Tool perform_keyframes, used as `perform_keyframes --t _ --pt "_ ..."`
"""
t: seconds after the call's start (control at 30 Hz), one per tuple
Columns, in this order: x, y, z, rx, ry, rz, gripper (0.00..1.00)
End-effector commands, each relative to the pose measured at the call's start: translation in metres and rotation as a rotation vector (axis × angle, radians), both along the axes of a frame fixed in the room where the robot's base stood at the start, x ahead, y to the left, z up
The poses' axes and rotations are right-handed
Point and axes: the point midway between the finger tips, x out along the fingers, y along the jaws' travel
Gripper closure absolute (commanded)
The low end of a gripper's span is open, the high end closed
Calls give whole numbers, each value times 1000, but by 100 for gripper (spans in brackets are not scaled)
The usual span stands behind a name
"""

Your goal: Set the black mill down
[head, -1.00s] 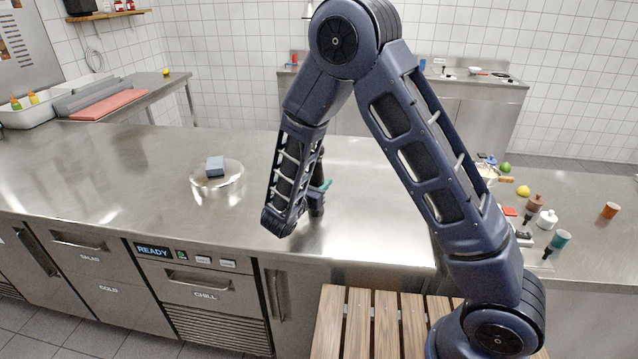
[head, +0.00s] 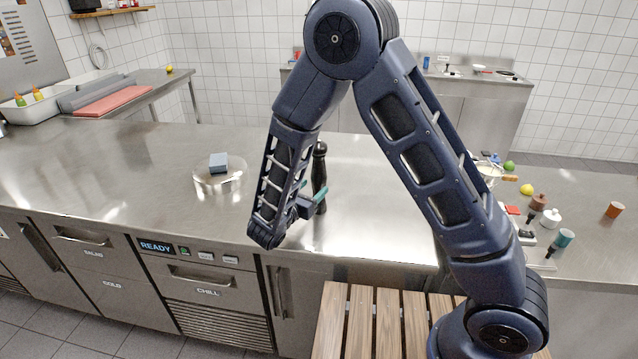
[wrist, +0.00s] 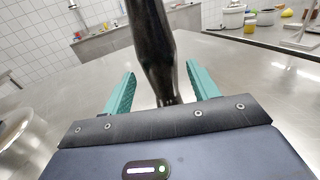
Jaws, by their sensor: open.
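The black mill (head: 320,178) stands upright on the steel counter (head: 370,215), just right of my forearm in the head view. In the wrist view the mill (wrist: 153,50) rises between and beyond the two teal fingers, its top cut off by the frame edge. My gripper (head: 312,200) is open, with visible space between each finger and the mill. In the wrist view my gripper (wrist: 160,88) has its fingers on either side of the mill's lower part. Part of my gripper is hidden behind my forearm in the head view.
A round clear stand (head: 205,184) with a blue-grey block (head: 218,162) is left of my arm. A wooden slatted surface (head: 375,325) lies in front of the counter.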

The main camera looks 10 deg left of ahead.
Motion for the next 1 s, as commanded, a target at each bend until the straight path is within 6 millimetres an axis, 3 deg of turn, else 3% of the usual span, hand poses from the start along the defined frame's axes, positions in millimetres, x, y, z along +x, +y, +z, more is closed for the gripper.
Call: perform_keyframes --t 0.2,0.4,0.83,1.0 --pt "-35 14 0 0 1 2 40" --pt "-50 21 0 0 0 0 40" --pt "-52 20 1 5 3 -5 40" --pt "-43 -3 7 73 59 -89 40"
